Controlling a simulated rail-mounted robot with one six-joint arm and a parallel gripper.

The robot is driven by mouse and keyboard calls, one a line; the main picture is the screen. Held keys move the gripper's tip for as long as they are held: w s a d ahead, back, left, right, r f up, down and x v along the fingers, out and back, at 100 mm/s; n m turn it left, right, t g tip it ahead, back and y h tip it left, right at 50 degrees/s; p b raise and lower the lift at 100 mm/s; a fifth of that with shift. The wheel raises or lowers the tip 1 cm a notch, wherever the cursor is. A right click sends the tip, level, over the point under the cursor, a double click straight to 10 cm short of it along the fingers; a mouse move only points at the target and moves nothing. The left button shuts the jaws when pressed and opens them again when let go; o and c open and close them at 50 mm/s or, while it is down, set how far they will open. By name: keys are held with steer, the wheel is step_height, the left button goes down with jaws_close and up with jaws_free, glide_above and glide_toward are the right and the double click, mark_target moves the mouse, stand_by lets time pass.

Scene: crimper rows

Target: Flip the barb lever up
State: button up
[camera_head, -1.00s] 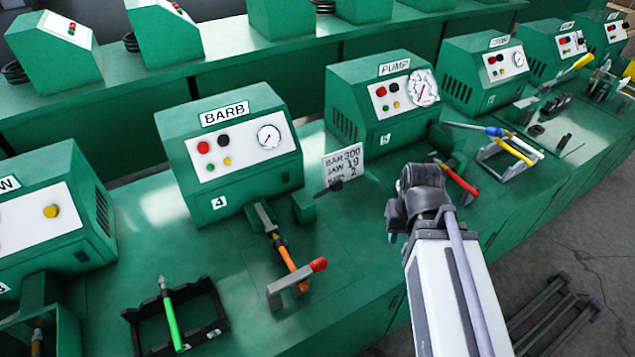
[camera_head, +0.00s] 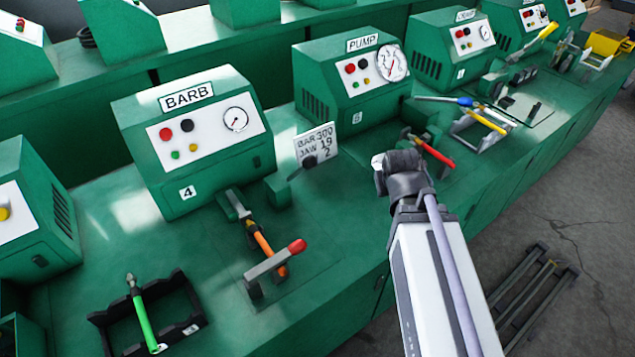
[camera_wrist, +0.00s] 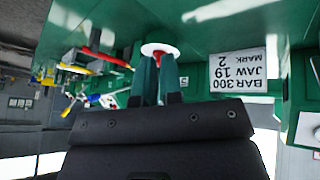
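The green BARB machine (camera_head: 200,165) stands left of centre in the head view. The barb lever (camera_head: 272,262) is a grey bar with a red knob (camera_head: 297,246), low in front of it, lying nearly flat beside an orange-handled part (camera_head: 262,248). My gripper (camera_head: 384,160) is to the right of the lever, above the bench and clear of it. Its fingertips are hard to make out there. The lever cannot be identified in that view.
The PUMP machine (camera_head: 350,90) stands behind my gripper, with a sign card (camera_head: 317,145) in front of it. A red-handled tool (camera_head: 432,152) lies right of my gripper. A black rack (camera_head: 150,318) with a green-handled tool is at front left. The bench between lever and gripper looks clear.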

mark_target(299, 170)
steer(key=w+d+t+b, duration=0.1)
steer(key=w+t+b, duration=0.1)
steer(key=w+d+f+n+t+h+b, duration=0.1)
steer(key=w+t+b, duration=0.1)
steer(key=w+d+n+t+b, duration=0.1)
steer(key=w+d+t+b, duration=0.1)
steer(key=shift+w+f+t+h, duration=0.3)
steer(key=shift+w+f+h, duration=0.1)
jaws_close()
steer(key=a+r+n+t+y+b, duration=0.3)
steer(key=a+n+t+y+b, duration=0.2)
steer(key=n+t+y+b, duration=0.7)
steer(key=s+a+f+n+g+y+b, duration=0.2)
steer(key=n+g+y, duration=0.4)
steer(key=n, duration=0.3)
steer(key=s+a+f+n+g+y+b, duration=0.3)
steer(key=s+n+g+y, duration=0.4)
steer(key=n, duration=0.3)
steer(key=shift+s+a+n+g+y+b, duration=0.15)
steer(key=shift+a+n+g+y+b, duration=0.15)
steer(key=shift+b, duration=0.5)
steer(key=p+x, duration=0.7)
steer(key=x, duration=0.7)
